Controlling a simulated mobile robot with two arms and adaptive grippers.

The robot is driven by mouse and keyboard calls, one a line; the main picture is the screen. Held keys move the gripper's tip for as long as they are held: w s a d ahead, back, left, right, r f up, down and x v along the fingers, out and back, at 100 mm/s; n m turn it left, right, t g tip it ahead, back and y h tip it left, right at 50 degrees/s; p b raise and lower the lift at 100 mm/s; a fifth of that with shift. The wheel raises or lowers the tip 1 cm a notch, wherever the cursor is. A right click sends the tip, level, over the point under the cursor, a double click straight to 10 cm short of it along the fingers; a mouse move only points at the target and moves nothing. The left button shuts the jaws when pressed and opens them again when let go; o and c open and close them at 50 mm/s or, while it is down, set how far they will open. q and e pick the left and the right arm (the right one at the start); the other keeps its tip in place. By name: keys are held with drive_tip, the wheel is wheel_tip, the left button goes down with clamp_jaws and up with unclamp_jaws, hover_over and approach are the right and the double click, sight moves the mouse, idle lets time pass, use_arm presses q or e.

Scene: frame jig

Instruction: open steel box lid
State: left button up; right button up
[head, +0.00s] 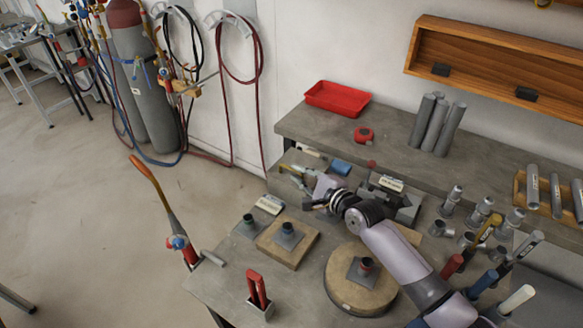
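My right arm reaches in from the lower right over the workbench. My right gripper (316,196) is above the middle of the bench, pointing left; its fingers are small and partly hidden by the wrist, so I cannot tell how far apart they are. A grey metal box-like object (407,213) lies just right of the wrist, partly hidden behind the arm. I cannot tell whether it is the steel box, or make out its lid. The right gripper is apart from it. My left gripper is out of view.
A red tray (337,98) and a red tape measure (364,135) lie on the raised back shelf. Grey cylinders (436,124) stand there too. A round wooden block (345,289) and a square wooden board (298,247) lie in front. Several metal fittings crowd the right.

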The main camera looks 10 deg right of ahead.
sight(291, 169)
drive_tip(key=x, duration=0.3)
drive_tip(key=shift+w+a, duration=0.15)
drive_tip(key=shift+w, duration=0.15)
drive_tip(key=shift+w+a+f, duration=0.15)
drive_tip(key=shift+w, duration=0.15)
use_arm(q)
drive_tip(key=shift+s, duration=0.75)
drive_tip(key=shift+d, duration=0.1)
use_arm(e)
clamp_jaws()
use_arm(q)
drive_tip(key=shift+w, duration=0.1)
